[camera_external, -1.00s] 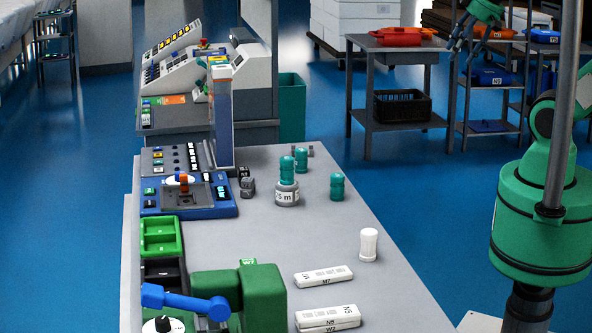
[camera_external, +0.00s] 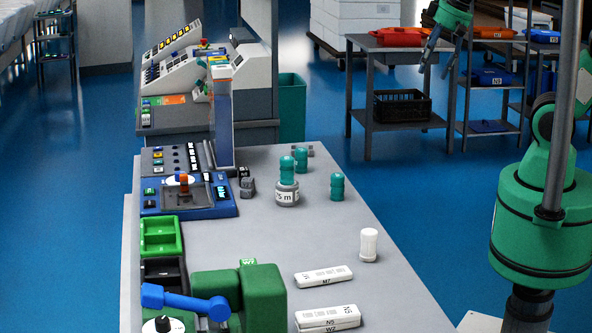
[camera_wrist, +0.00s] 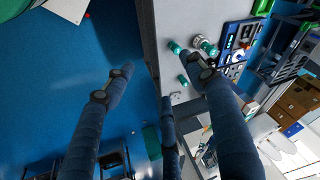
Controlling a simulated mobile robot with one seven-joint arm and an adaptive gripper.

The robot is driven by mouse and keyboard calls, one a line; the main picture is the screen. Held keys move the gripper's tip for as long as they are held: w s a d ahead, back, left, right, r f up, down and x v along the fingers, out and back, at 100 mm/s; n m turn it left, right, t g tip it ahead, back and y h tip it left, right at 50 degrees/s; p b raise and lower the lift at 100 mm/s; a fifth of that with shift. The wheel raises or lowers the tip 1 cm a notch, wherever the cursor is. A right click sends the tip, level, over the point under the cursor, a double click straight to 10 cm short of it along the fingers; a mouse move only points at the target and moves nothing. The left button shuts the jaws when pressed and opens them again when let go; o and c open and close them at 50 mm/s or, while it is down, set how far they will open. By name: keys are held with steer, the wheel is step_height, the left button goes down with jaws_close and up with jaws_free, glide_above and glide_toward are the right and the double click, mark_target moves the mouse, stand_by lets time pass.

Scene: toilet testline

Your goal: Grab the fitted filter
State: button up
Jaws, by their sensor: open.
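In the external view a teal filter (camera_external: 287,168) stands upright, fitted on a grey-and-white labelled container (camera_external: 287,195) on the grey table. Two loose teal pieces like it stand nearby, one just behind (camera_external: 302,161) and one to the right (camera_external: 337,187). My gripper (camera_external: 435,69) is open and empty, high at the upper right, well apart from the filter.
A blue device (camera_external: 222,210) and a tall upright panel (camera_external: 222,125) stand left of the filter. A shelf cart with an orange-red tray (camera_external: 400,37) is behind.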

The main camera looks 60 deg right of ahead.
steer(key=w+a+f+m+g, duration=0.2)
steer(key=w+a+f, duration=0.2)
steer(key=a+f, duration=0.4)
steer(key=m+g+b, duration=0.2)
steer(key=m+b, duration=0.1)
steer(key=m, duration=0.1)
glide_above(369, 231)
step_height(369, 231, down, 18)
steer(key=shift+s+f+h, duration=0.2)
steer(key=shift+h, duration=0.2)
step_height(369, 231, down, 8)
steer(key=shift+f+b, duration=0.2)
steer(key=shift+b, duration=0.5)
steer(key=shift+f, duration=0.1)
steer(key=shift+w+a+f+b, duration=0.1)
steer(key=shift+f+b, duration=0.8)
steer(key=shift+f, duration=1.7)
